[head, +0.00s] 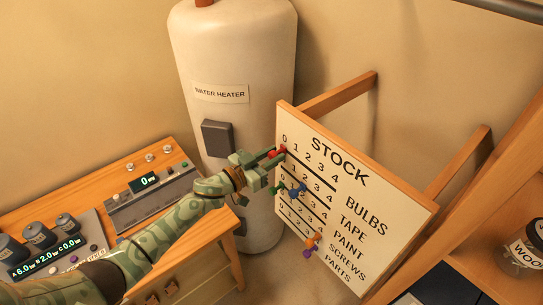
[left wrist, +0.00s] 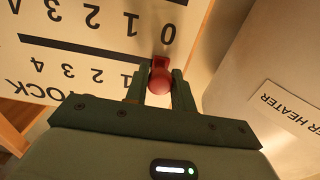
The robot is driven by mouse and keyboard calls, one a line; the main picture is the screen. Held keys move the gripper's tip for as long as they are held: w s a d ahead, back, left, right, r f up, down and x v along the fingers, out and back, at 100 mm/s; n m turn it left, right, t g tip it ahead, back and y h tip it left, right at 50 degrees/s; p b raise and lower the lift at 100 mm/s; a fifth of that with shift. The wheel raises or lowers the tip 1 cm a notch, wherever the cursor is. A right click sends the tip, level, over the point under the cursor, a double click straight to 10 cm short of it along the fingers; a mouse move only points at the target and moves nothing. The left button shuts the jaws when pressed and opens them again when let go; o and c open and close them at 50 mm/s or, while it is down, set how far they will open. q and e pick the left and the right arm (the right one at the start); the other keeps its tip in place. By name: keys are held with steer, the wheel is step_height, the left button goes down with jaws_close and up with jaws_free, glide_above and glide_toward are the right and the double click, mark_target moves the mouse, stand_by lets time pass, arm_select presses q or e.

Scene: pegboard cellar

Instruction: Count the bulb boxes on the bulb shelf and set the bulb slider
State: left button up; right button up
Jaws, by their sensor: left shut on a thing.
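The white STOCK board (head: 322,185) stands tilted in the middle of the head view, with rows labelled BULBS, TAPE, PAINT, SCREWS and PARTS. The red slider knob (head: 276,153) is in the top row, the bulbs row, at its left end by the 0. My left gripper (head: 270,158) is shut on this knob. In the left wrist view the red knob (left wrist: 160,78) sits between the fingertips (left wrist: 160,88), at the end of the black slot; the board is upside down there. No bulb boxes show, and I cannot make out a bulb shelf. My right gripper is out of view.
Green (head: 279,188), blue (head: 297,189), orange (head: 313,238) and purple (head: 307,253) knobs sit lower on the board. The water heater (head: 235,60) stands behind. A wooden bench (head: 135,160) with instruments is left; a jar (head: 525,250) is at right.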

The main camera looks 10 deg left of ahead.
arm_select(q)
steer(key=shift+d, duration=0.1)
steer(key=shift+s+d+p, duration=0.6)
steer(key=shift+s+d, duration=0.25)
steer(key=shift+d, duration=0.2)
steer(key=shift+s+d+p, duration=0.6)
steer(key=shift+s+d, duration=0.25)
steer(key=shift+d, duration=0.2)
steer(key=shift+s+d+p, duration=0.45)
steer(key=shift+s+d, duration=0.65)
steer(key=shift+d, duration=0.3)
steer(key=shift+s+d+p, duration=0.4)
steer(key=shift+s+d, duration=0.7)
steer(key=shift+d, duration=0.25)
steer(key=o, duration=1.6)
steer(key=shift+o, duration=0.2)
steer(key=shift+s+a, duration=0.1)
steer(key=shift+s, duration=0.05)
steer(key=p, duration=0.3)
glide_toward(318, 176)
steer(key=shift+v, duration=2.05)
steer(key=shift+f, duration=0.1)
